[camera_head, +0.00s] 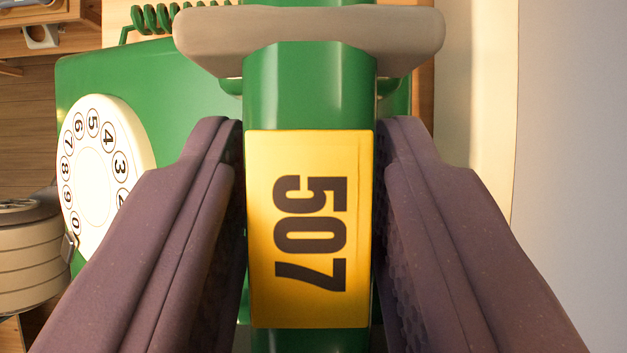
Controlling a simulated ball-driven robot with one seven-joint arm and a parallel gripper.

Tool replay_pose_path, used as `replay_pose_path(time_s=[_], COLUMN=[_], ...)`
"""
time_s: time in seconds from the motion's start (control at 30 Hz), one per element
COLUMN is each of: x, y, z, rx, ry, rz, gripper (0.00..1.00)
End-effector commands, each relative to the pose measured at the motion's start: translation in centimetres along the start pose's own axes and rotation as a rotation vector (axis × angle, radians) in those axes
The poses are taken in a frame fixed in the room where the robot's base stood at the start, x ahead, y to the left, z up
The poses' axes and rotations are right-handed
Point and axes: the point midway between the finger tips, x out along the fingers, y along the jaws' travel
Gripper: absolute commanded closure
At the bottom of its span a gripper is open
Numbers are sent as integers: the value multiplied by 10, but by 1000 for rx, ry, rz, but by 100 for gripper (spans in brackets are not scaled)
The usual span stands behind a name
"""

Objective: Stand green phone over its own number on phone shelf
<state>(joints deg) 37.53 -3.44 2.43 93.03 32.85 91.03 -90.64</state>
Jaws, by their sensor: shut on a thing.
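A pale grey piece (310,30) crosses the bar at the top. My gripper (310,190) is shut on the green bar, one purple-grey finger on each side. The phone's lower part is hidden behind my fingers. No shelf number can be read.
A stack of cream round parts (30,255) stands at the lower left beside the phone. Wooden boards (25,120) show behind it. A small pale object (42,37) sits at the upper left. A cream edge (490,100) and a plain grey surface (575,130) lie at the right.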

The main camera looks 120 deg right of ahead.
Motion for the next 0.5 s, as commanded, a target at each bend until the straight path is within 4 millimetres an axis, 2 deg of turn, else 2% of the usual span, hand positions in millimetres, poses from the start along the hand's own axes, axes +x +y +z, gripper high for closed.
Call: replay_pose_path(time_s=[0.03, 0.07, 0.17, 0.2, 0.5], x=[1, 0, 0, 0, 1], y=[0, 0, 0, 0, 0], z=[0, 0, 0, 0, 1], rx=[-1, -1, -1, -1, 1], ry=[1, 1, 1, 1, -1], rz=[1, 2, 1, 1, -1], gripper=[100, 59, 36, 34, 34])
